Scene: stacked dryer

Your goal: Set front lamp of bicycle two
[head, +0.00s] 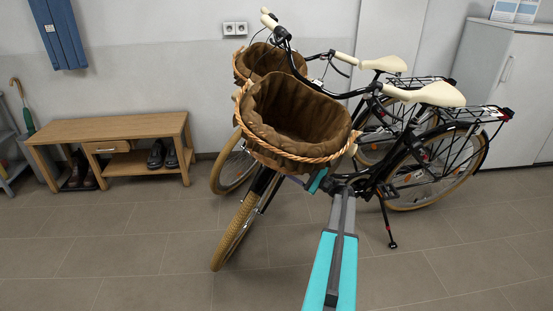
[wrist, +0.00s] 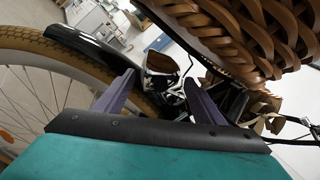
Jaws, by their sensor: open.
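Two black bicycles with cream saddles stand side by side: the nearer bicycle (head: 405,185) and the farther one (head: 226,173), largely hidden behind it. My gripper (head: 318,181) is low beside the nearer bicycle's front end, just under its brown-lined wicker basket (head: 298,112). In the wrist view my gripper (wrist: 160,82) is open, its two dark fingers apart. A shiny chrome front lamp (wrist: 160,62) shows between and beyond the fingertips; I cannot tell if they touch it. Its switch cannot be made out. In the head view the lamp is hidden by the basket.
The basket's woven side (wrist: 265,35) hangs close above my gripper. The front tyre (wrist: 75,62) and black mudguard (wrist: 82,42) are close at left. A wooden bench (head: 120,130) with shoes stands by the wall. The tiled floor in front is clear.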

